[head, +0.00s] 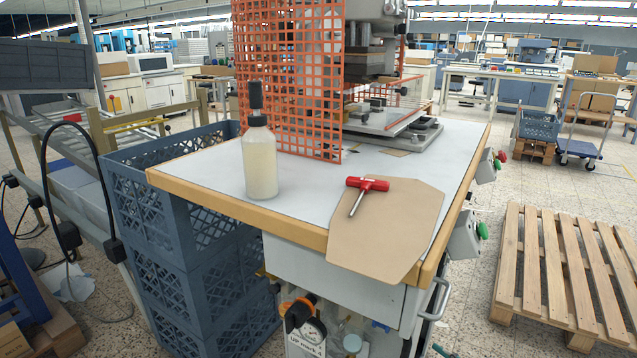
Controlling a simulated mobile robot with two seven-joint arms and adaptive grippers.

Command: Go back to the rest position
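Neither of my grippers can be made out in the head view. The work table (215,165) with a pale top and wooden edge stands in front of me. On it, a white bottle (260,165) with a black cap stands upright near the left front. A red-handled tool (367,184) with a metal shaft lies on a tan sheet (390,225), which hangs over the front edge. The stamping press (375,60) stands at the back of the table, partly hidden by an orange mesh guard (290,80).
Stacked blue-grey crates (190,255) stand at the table's left. Black cables (48,150) loop beside a metal frame at far left. A wooden pallet (560,265) lies on the floor at right. A blue trolley (575,148) stands farther back. Floor between table and pallet is clear.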

